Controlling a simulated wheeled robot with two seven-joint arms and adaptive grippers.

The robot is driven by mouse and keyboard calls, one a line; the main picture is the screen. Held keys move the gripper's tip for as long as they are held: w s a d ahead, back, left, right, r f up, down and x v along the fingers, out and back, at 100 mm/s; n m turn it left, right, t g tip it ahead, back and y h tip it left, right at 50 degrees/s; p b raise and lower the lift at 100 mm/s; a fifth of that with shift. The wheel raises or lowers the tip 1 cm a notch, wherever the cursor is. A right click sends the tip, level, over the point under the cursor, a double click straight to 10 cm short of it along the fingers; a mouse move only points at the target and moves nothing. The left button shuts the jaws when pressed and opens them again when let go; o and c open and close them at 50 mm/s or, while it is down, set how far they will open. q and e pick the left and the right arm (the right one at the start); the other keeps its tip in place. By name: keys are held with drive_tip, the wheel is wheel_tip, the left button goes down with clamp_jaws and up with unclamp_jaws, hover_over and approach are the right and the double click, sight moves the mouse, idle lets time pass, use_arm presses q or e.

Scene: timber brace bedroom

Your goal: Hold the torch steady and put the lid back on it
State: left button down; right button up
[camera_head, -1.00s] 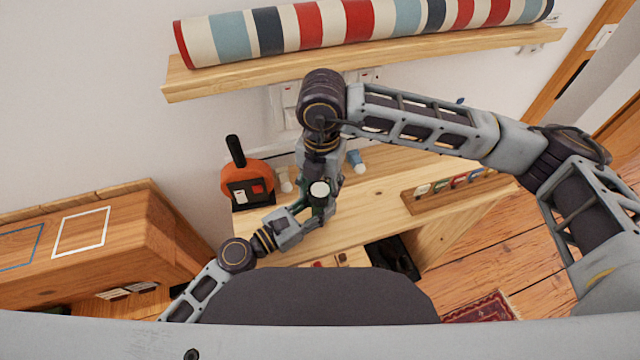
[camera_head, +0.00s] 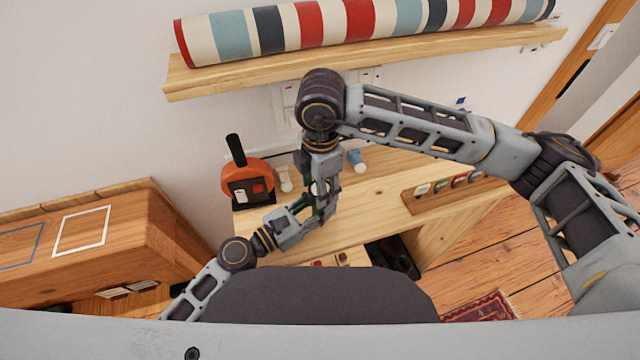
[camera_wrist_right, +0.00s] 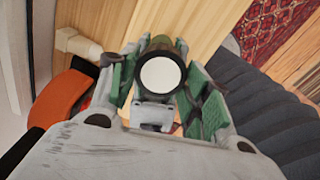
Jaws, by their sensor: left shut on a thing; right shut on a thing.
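The lid (camera_wrist_right: 160,74) shows in the right wrist view as a white disc with a dark rim, between the green-padded fingers of my right gripper (camera_wrist_right: 160,88). My right gripper is shut on it, pointing down from above. A little of the green torch (camera_wrist_right: 180,48) shows beyond the lid. In the head view my left gripper (camera_head: 318,207) comes in from the left and is shut on the torch, just below my right gripper (camera_head: 322,180). The fingers hide most of the torch and lid. Lid and torch are in line or nearly so; I cannot tell whether the lid is seated.
An orange and black object (camera_head: 246,181) stands on the wooden desk (camera_head: 375,205), left of the grippers. A white bottle-like piece (camera_head: 284,179) and a blue-and-white one (camera_head: 356,160) are close by. A wooden rack (camera_head: 440,191) lies to the right. A shelf (camera_head: 390,50) hangs above.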

drive_tip(key=m, duration=0.5)
idle(0.3)
drive_tip(key=o, duration=0.8)
drive_tip(key=shift+o, duration=0.2)
drive_tip(key=shift+r, duration=2.25)
drive_tip(key=shift+c, duration=0.4)
